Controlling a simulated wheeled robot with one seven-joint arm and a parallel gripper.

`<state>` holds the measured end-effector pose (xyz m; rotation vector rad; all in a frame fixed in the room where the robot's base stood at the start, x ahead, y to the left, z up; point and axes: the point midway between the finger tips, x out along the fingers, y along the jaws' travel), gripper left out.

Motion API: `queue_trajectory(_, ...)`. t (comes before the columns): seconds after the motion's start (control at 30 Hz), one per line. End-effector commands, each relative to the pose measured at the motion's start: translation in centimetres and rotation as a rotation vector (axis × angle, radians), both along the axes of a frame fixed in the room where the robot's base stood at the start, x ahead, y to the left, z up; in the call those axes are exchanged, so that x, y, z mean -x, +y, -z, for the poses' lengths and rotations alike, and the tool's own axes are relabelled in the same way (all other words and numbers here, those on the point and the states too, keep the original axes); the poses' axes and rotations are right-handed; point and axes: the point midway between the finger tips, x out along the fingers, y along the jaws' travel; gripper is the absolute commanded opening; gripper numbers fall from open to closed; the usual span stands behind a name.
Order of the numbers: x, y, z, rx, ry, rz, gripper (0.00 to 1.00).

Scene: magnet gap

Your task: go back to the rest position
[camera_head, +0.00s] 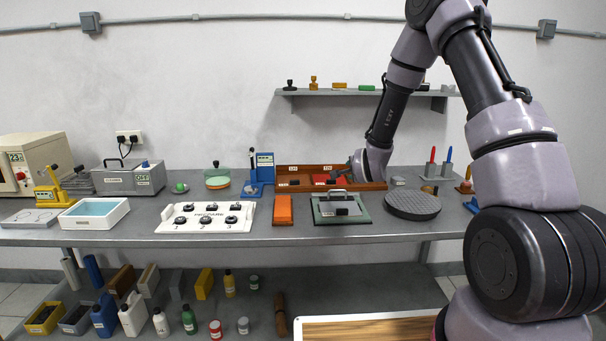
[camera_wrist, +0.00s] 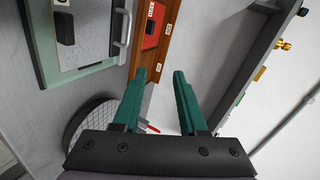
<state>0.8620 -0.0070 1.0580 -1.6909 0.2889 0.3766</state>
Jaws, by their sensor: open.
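My gripper shows in the wrist view (camera_wrist: 160,88) with its two green fingers spread apart and nothing between them. In the head view my arm reaches in from the right and down over the workbench (camera_head: 400,230). My gripper (camera_head: 345,172) is there at the wooden tray (camera_head: 372,186), partly hidden by my wrist. The tray has red compartments with small labels and stands at the back of the bench. In the wrist view the tray (camera_wrist: 150,45) lies beyond the fingers, on the upper left. I cannot tell whether the fingers touch it.
A green-edged plate (camera_head: 322,219) with a handle and a dark round grid disc (camera_head: 412,205) lie near the tray. A wall shelf (camera_head: 350,93) hangs above. A white panel (camera_head: 165,218), an orange block (camera_head: 283,210) and a blue stand (camera_head: 262,175) are left of my gripper.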

Motion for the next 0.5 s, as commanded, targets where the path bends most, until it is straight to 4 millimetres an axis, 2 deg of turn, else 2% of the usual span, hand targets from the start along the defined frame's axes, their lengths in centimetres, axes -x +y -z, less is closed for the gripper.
queue_trajectory(0.03, 0.3, -0.4, -2.9, 0.035, 0.006, -0.019, 0.42)
queue_trajectory(0.17, 2.3, -1.2, -8.0, 0.139, 0.064, -0.082, 0.42)
queue_trajectory(0.27, 4.6, -1.9, -11.8, 0.217, 0.107, -0.135, 0.42)
queue_trajectory(0.37, 7.4, -2.5, -15.2, 0.294, 0.149, -0.193, 0.42)
queue_trajectory(0.5, 12.2, -3.4, -19.3, 0.394, 0.208, -0.280, 0.42)
